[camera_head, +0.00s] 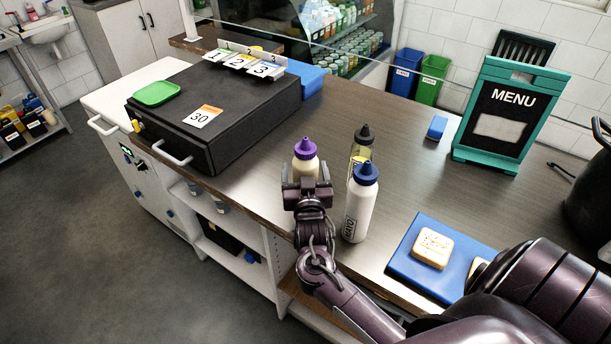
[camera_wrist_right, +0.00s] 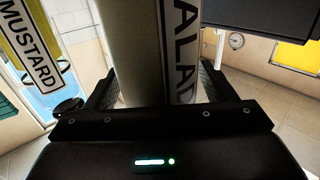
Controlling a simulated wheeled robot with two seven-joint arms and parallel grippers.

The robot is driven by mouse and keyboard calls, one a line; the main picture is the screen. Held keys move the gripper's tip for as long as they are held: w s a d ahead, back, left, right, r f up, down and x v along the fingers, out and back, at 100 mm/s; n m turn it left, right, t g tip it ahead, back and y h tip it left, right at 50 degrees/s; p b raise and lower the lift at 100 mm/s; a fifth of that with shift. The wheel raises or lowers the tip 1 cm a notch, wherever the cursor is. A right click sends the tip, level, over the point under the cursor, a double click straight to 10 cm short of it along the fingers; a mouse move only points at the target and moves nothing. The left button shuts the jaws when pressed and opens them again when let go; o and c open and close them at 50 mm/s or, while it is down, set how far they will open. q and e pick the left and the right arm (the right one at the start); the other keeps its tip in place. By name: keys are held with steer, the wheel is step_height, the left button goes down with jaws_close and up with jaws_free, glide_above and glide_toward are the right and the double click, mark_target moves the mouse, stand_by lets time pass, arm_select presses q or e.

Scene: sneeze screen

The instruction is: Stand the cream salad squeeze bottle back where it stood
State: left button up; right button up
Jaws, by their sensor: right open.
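The cream salad bottle (camera_head: 306,168) with a purple cap is at the counter's front edge, behind my right gripper (camera_head: 307,182). Its lower part and base are hidden by the gripper. In the right wrist view, the cream bottle (camera_wrist_right: 143,45) with a label reading "ALAD" stands between the two open fingers. I cannot tell if either finger touches it. My left gripper is not in view.
A white bottle with a blue cap (camera_head: 361,208) stands just right of my gripper, with a black-capped bottle (camera_head: 362,146) behind it. A mustard label (camera_wrist_right: 33,62) shows at left in the wrist view. A black box (camera_head: 215,115) is left, and a blue mat (camera_head: 408,262) right.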

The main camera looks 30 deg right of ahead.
steer(key=shift+s+a, duration=0.15)
steer(key=shift+s, duration=0.1)
steer(key=b+v, duration=0.3)
steer(key=v, duration=0.8)
steer(key=shift+s+r, duration=0.2)
steer(key=shift+s, duration=0.05)
steer(key=shift+w+a+f, duration=0.1)
